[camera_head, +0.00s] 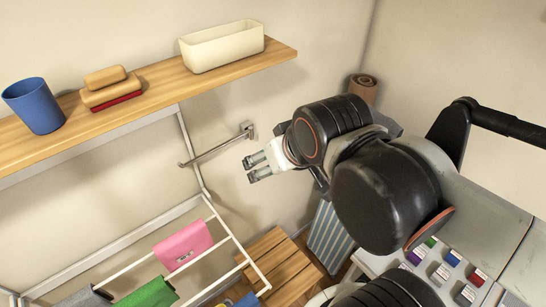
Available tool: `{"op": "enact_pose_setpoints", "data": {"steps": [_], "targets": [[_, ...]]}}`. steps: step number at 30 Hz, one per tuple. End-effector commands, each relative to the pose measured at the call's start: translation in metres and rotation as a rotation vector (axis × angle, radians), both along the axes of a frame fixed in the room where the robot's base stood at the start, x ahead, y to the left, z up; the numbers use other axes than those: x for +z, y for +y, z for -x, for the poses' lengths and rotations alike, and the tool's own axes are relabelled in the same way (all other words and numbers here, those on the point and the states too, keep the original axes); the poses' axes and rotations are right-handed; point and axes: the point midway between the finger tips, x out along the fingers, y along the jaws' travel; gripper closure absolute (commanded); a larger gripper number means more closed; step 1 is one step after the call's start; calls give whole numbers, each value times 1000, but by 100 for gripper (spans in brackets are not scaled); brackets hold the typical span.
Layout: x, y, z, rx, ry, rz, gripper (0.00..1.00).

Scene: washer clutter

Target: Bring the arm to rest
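My arm reaches in from the right side of the view, with its black and grey links bent in front of the wall. My gripper (250,170) points left at the end of the arm. Its two grey fingers stand a little apart with a visible gap and nothing between them. It hangs in free air below the wooden shelf, near a metal wall bar (217,149). I cannot tell how far it is from the bar in depth.
A drying rack holds pink (183,245) and green (148,293) cloths. A wooden slatted stool (282,268) and a striped hamper (330,238) stand below.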

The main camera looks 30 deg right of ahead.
Motion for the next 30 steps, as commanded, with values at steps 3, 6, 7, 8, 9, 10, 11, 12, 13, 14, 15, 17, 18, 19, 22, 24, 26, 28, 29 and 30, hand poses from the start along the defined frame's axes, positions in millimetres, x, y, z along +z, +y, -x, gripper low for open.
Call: {"op": "enact_pose_setpoints", "data": {"steps": [3, 6, 7, 8, 9, 10, 11, 12, 13, 14, 15, 17, 18, 19, 22, 24, 26, 28, 29, 30], "targets": [[-3, 0, 0, 1, 0, 1, 24], [-11, 0, 0, 1, 1, 1, 24], [-14, 0, 0, 1, 1, 1, 24], [-19, 0, 0, 1, 1, 1, 24], [-26, 0, 0, 2, 1, 1, 24], [-31, 0, 0, 2, 1, 1, 24], [-37, 0, 0, 2, 1, 1, 24], [-46, 0, 0, 2, 1, 1, 24], [-53, 0, 0, 2, 1, 1, 24], [-60, 0, 0, 2, 1, 1, 24], [-70, 0, 0, 2, 1, 1, 24], [-85, 0, 0, 2, 1, 1, 24], [-94, 0, 0, 2, 1, 1, 24], [-101, 0, 0, 2, 1, 1, 24], [-124, 0, 0, 2, 1, 1, 24], [-140, 0, 0, 2, 1, 1, 24], [-154, 0, 0, 2, 1, 1, 24], [-170, 0, 0, 2, 1, 1, 24], [-177, 0, 0, 2, 1, 1, 24], [-186, 0, 0, 2, 1, 1, 24]]}}
